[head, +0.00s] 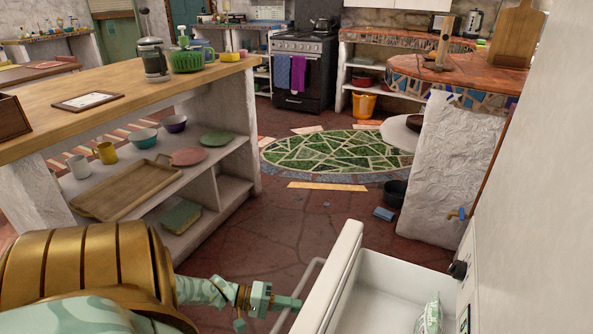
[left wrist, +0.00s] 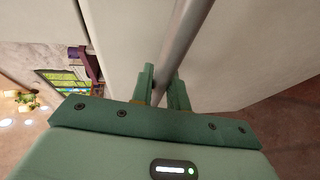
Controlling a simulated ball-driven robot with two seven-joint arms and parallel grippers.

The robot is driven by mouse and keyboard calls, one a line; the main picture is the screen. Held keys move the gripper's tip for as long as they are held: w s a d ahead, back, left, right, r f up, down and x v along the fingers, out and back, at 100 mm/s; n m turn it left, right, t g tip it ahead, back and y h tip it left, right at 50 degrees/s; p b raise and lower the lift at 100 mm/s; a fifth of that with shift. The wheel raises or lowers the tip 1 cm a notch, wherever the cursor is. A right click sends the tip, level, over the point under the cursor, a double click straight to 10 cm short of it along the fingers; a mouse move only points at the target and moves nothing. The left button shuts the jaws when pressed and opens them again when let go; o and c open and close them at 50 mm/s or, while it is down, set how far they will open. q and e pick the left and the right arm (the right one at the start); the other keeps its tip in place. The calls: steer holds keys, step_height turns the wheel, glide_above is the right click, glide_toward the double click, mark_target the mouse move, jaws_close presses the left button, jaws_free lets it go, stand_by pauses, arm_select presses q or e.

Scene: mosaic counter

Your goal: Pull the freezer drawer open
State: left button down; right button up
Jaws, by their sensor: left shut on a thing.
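The white freezer drawer (head: 333,275) stands pulled out at the bottom right of the head view, its inside showing. A green and white packet (head: 431,314) lies in it. A light bar handle (head: 309,283) runs along its front panel. My left gripper (head: 288,303) is at this handle, on the outer side of the panel. In the left wrist view the fingers of my left gripper (left wrist: 163,88) are on both sides of the grey handle (left wrist: 186,36), shut on it. The drawer's pale front (left wrist: 125,40) is behind the bar. My right gripper is not in view.
A wooden-topped island (head: 115,90) with open shelves stands at the left. The floor (head: 320,220) between is mostly clear.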

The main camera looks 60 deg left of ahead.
arm_select(q)
steer(key=shift+s+f, duration=0.1)
steer(key=c, duration=1.4)
jaws_free()
steer(key=shift+o, duration=0.2)
steer(key=shift+a, duration=0.1)
